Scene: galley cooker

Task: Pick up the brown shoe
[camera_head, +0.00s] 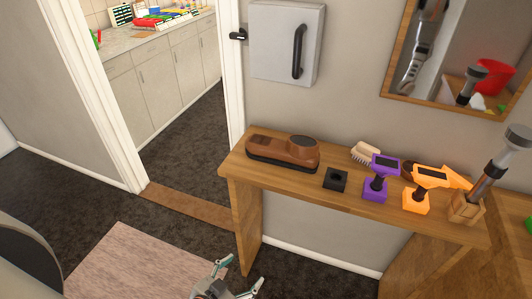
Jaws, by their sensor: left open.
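The brown shoe (284,150) lies on the left end of the wooden console table (330,188), with its dark sole down and its dark opening towards the right. My left gripper (240,274) shows at the bottom edge of the view, below and in front of the table. Its two fingers are spread with nothing between them, well apart from the shoe. My right gripper is not in view.
A mirror (384,80) and a grey wall box (270,40) hang above.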

